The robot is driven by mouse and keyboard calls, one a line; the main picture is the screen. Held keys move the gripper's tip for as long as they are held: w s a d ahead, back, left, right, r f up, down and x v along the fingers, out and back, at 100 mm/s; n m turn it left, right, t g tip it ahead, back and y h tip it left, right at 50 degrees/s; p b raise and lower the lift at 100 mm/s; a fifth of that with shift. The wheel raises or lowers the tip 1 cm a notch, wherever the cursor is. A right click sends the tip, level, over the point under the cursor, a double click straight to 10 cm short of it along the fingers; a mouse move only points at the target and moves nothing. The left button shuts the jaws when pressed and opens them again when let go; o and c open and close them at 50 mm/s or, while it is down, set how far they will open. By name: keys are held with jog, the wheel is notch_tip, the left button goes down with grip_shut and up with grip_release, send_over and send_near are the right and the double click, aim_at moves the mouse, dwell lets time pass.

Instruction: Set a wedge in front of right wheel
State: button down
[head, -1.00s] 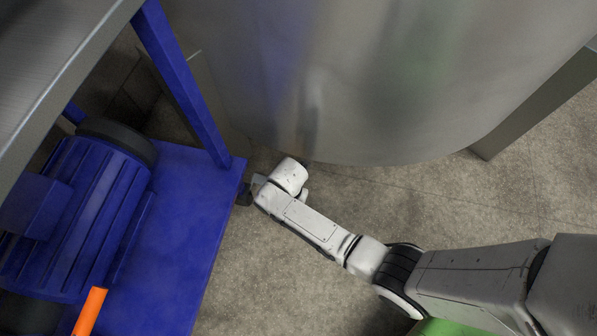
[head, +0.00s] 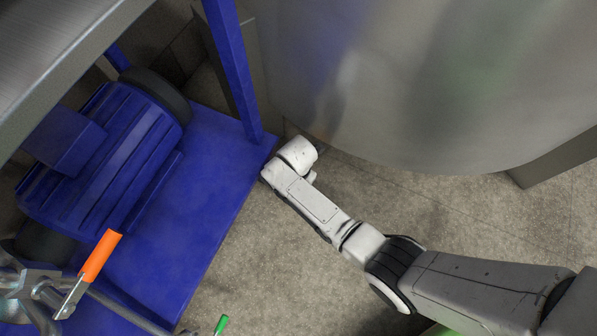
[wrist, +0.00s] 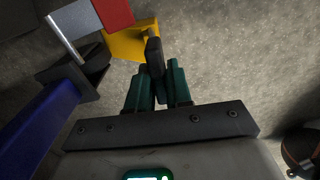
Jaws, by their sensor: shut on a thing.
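In the wrist view, my gripper (wrist: 156,85) has its teal fingers shut on a dark upright grip (wrist: 154,56) at the yellow wedge (wrist: 128,43). The wedge is close to the floor, but I cannot tell whether it touches it. Left of it is a wheel assembly with a red part (wrist: 113,13), a pale metal part (wrist: 75,22) and a dark part (wrist: 90,58). The wedge is very close to the red part; contact is unclear. In the head view, my arm reaches the blue cart's (head: 205,200) corner, and the fingers, wedge and wheel are hidden.
A blue post (head: 234,75) rises at the cart's corner. A large steel tank (head: 420,80) stands just behind my wrist, with a tank leg (head: 555,155) on the right. An orange handle (head: 101,255) is at lower left. Bare floor (head: 250,260) lies between cart and arm.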

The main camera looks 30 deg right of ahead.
jog(key=c, duration=1)
grip_release()
jog(key=shift+o, duration=0.2)
notch_tip(320, 180, up, 11)
jog(key=p, duration=0.6)
jog(key=shift+p, duration=0.3)
jog(key=shift+f, duration=0.1)
jog(key=s+d+r+m+t, duration=0.1)
jog(key=s+d+r+m, duration=0.6)
jog(key=s+m, duration=0.45)
jog(key=s+d+r+m, duration=0.5)
jog(key=s+r+m, duration=0.45)
jog(key=m, duration=0.35)
notch_tip(320, 180, up, 32)
jog(key=p, duration=3.3)
jog(key=shift+w+a+r, duration=0.15)
jog(key=shift+a+r, duration=0.05)
jog(key=shift+r, duration=0.05)
